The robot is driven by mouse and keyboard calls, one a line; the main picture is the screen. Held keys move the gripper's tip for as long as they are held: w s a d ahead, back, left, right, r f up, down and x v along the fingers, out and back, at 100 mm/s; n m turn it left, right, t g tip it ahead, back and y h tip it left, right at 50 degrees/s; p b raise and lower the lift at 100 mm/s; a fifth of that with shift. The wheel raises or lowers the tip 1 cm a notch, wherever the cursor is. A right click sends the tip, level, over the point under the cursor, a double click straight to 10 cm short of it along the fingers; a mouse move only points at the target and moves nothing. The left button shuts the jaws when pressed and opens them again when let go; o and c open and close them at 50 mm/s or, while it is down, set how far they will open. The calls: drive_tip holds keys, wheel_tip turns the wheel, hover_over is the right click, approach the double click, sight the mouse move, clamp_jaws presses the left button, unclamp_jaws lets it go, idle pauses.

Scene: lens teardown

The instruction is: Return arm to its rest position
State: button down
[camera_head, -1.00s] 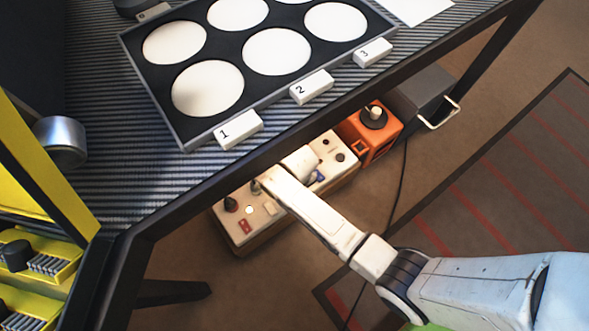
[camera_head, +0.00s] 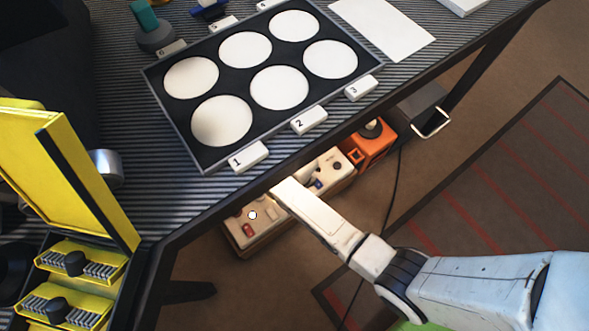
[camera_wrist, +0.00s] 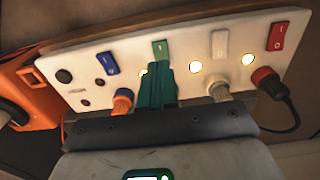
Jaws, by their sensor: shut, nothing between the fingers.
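My white arm (camera_head: 325,222) reaches from the lower right of the head view to the table's front edge, with its far end hidden there. In the wrist view my gripper (camera_wrist: 155,70) has its teal fingers shut together and empty. The fingertips are in front of a white switch panel (camera_wrist: 195,55), just below a green switch (camera_wrist: 160,50); I cannot tell whether they touch it. Blue, white and red switches and several lit lamps also show on the panel. In the head view the switch box (camera_head: 255,228) is partly under the table.
The striped table (camera_head: 150,195) holds a dark tray (camera_head: 171,118) with several white discs. A yellow case (camera_head: 62,165) stands at left. An orange box (camera_head: 372,150) and a dark handled box (camera_head: 415,105) are beneath the table's front edge. Open floor (camera_head: 480,195) lies at right.

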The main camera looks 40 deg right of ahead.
drive_tip(key=shift+r+p, duration=0.35)
drive_tip(key=shift+r, duration=0.25)
